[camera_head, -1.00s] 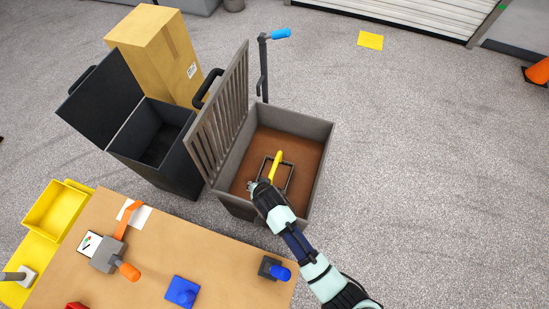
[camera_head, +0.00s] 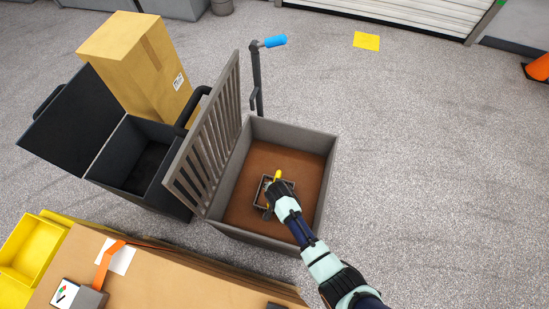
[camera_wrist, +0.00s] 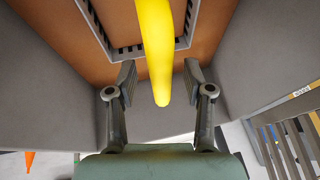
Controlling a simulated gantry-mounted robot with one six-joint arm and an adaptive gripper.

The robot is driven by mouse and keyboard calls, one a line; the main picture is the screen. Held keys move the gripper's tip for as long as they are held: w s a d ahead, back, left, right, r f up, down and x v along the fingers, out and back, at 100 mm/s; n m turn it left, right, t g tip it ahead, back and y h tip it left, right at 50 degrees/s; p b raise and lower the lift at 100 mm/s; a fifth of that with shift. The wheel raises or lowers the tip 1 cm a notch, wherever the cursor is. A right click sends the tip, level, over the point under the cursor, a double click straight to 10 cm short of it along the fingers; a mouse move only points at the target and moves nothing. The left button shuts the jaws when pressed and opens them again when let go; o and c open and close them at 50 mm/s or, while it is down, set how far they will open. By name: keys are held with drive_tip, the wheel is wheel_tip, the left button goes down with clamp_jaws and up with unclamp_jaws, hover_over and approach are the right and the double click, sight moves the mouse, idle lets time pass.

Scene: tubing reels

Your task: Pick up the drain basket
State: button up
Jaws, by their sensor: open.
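The drain basket (camera_head: 264,187) is a dark square frame with a yellow handle (camera_head: 278,174). It lies on the brown floor of an open grey box (camera_head: 331,165). In the wrist view, the yellow handle (camera_wrist: 158,50) comes down between the fingers of my gripper (camera_wrist: 158,88), and the basket's slotted rim (camera_wrist: 187,30) shows behind. The fingers are apart, with a gap on both sides of the handle. In the head view my gripper (camera_head: 272,196) is over the basket and hides part of it.
The box's slatted grate (camera_head: 208,140) stands open on its left side. A black bin (camera_head: 115,160) and a cardboard box (camera_head: 135,60) stand further left. A post with a blue handle (camera_head: 257,75) rises behind. A table (camera_head: 150,280) is in front.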

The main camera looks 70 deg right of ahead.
drive_tip(key=shift+w+d+f, duration=0.2)
drive_tip(key=shift+d+f, duration=0.15)
drive_tip(key=shift+f, duration=0.15)
drive_tip(key=shift+a, duration=0.1)
drive_tip(key=shift+s, duration=0.1)
drive_tip(key=shift+f, duration=0.2)
clamp_jaws()
idle(0.4)
